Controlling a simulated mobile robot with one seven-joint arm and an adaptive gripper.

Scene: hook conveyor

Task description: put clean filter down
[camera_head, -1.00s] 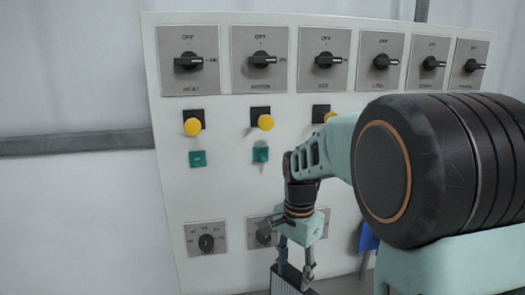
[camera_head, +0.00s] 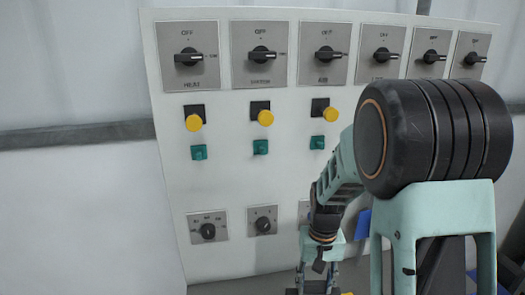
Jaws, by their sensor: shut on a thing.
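My gripper (camera_head: 316,279) points down at the bottom edge of the head view, to the right of the panel's lower middle. Its two fingers are on the clean filter (camera_head: 293,292), a dark block of which only a thin strip of the top edge shows. The rest of the filter is cut off below the frame. I cannot see what lies under it or whether it touches anything.
A white control panel (camera_head: 240,185) with black rotary switches, yellow knobs and green buttons stands behind my gripper. A blue object (camera_head: 364,223) shows partly behind my arm. A small yellow spot (camera_head: 347,293) lies at the bottom edge, right of the gripper.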

